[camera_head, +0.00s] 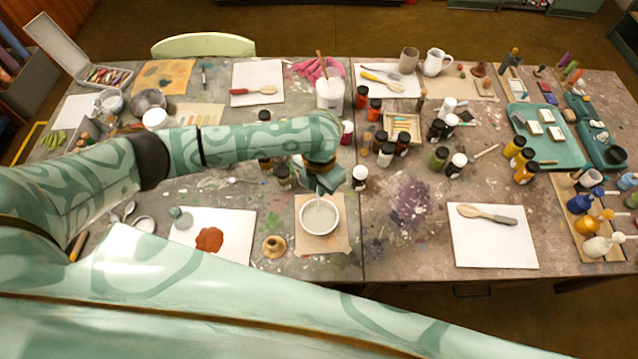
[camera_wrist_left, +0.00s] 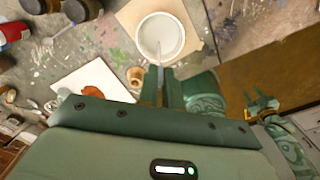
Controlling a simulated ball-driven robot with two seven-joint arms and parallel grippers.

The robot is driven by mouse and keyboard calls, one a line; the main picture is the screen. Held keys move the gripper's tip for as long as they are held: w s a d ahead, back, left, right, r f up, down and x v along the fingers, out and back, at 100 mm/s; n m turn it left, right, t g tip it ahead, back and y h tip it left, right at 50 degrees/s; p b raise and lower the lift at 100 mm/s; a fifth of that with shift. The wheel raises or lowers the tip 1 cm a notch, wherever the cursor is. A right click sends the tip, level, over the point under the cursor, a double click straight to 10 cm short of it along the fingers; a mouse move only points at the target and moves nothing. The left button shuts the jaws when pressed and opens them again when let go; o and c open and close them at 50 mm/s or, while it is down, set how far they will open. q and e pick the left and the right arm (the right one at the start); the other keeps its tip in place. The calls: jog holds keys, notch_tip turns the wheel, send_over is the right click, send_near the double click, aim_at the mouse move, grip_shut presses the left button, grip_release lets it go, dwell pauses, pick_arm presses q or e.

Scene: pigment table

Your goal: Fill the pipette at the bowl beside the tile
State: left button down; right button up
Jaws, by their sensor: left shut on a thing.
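My left gripper (camera_head: 324,188) is shut on the pipette (camera_head: 319,205), a thin pale tube mostly hidden by the fingers. The white bowl (camera_head: 320,232) stands below on a brown sheet, with pale liquid inside. The pipette's tip reaches over the bowl's opening; I cannot tell whether it touches the liquid. In the left wrist view, the pipette (camera_wrist_left: 159,58) runs from the fingers (camera_wrist_left: 164,85) towards the bowl (camera_wrist_left: 178,54). The white tile (camera_head: 240,222) with a red-brown pigment patch lies left of the bowl. What looks like my right gripper (camera_wrist_left: 262,104) shows small at the right; its jaws are unclear.
A small brass-coloured piece (camera_head: 274,246) stands between tile and bowl. A white board (camera_head: 494,248) with a spatula lies to the right. The table between it and the bowl is clear.

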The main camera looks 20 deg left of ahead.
pick_arm(q)
jog(key=shift+f, duration=0.1)
dwell(0.3)
jog(key=shift+f+b, duration=1.9)
jog(key=shift+f, duration=1.1)
jog(key=c, duration=2)
grip_release()
jog(key=shift+r, duration=0.15)
notch_tip(320, 180, up, 10)
jog(key=p, duration=1)
jog(key=shift+f, duration=0.2)
